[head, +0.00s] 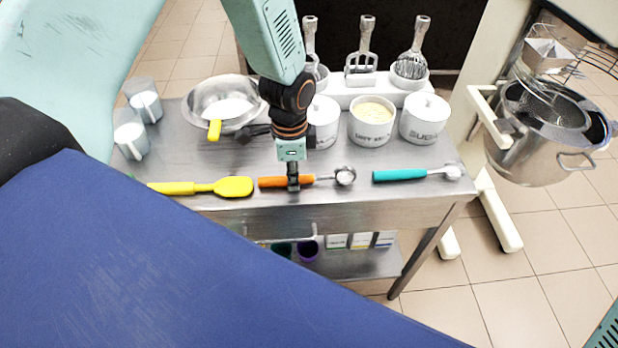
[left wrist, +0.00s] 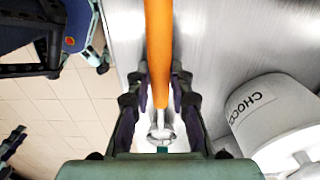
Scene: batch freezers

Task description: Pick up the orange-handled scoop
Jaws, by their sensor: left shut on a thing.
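The orange-handled scoop (head: 270,182) lies across the front of the steel cart top in the head view, its round metal bowl (head: 345,175) to the right. My left gripper (head: 293,184) comes down from above and is shut on the orange handle. In the left wrist view the orange handle (left wrist: 158,50) runs between the fingers (left wrist: 160,105), with the metal end below it. I cannot tell whether the scoop is clear of the cart top. My right gripper is not in view.
On the cart (head: 350,215), a yellow spatula (head: 200,187) lies left of the scoop and a teal-handled scoop (head: 400,174) lies right. White tubs (head: 424,118), a steel bowl (head: 222,100) and white-filled pitchers (head: 130,140) stand behind. A steel pot (head: 540,150) is at the right.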

